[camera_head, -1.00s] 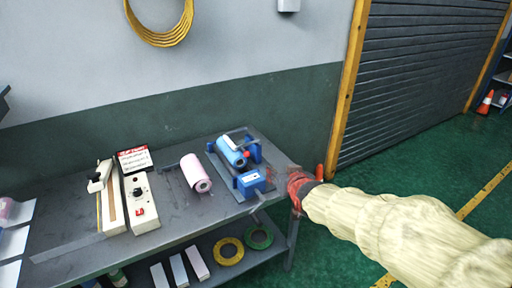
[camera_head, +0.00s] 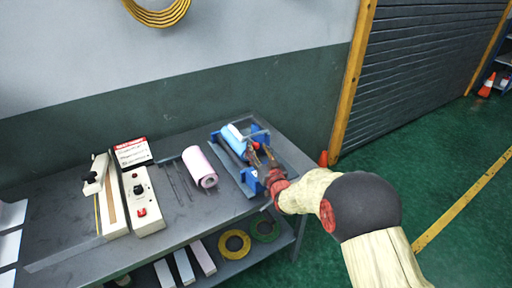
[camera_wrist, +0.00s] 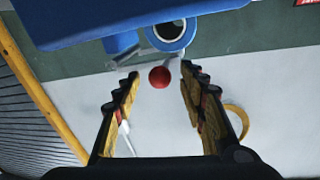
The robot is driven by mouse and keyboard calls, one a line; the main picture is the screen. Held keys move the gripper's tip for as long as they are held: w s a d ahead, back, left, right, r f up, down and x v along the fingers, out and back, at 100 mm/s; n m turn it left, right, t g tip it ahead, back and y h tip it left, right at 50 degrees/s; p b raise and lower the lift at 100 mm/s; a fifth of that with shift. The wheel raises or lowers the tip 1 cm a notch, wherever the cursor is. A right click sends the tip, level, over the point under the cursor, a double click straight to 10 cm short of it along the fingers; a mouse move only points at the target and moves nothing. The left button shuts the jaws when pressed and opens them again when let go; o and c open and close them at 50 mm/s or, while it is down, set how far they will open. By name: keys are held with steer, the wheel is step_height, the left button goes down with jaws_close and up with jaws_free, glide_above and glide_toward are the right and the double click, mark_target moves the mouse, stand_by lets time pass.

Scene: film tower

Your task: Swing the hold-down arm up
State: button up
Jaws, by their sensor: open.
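The film tower (camera_head: 222,150) is a blue and grey device on the table, holding a light-blue roll (camera_head: 235,139). The roll's end shows at the top of the wrist view (camera_wrist: 170,32). A red ball knob (camera_wrist: 159,77) sits in front of a thin grey bar, which looks like the hold-down arm (camera_wrist: 140,60). My gripper (camera_wrist: 160,71) is open, with one finger on each side of the knob in the picture; I cannot tell whether they touch it. In the head view my gripper (camera_head: 259,152) reaches over the device's right side and hides part of it.
A pink roll (camera_head: 199,167), a white control box (camera_head: 141,202) and a sign (camera_head: 132,153) stand left on the grey table (camera_head: 85,248). A blue block (camera_wrist: 130,20) fills the wrist view's top. Yellow (camera_head: 234,243) and green rings lie on the lower shelf.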

steer(key=shift+x, duration=1.45)
steer(key=shift+c, duration=0.7)
jaws_close()
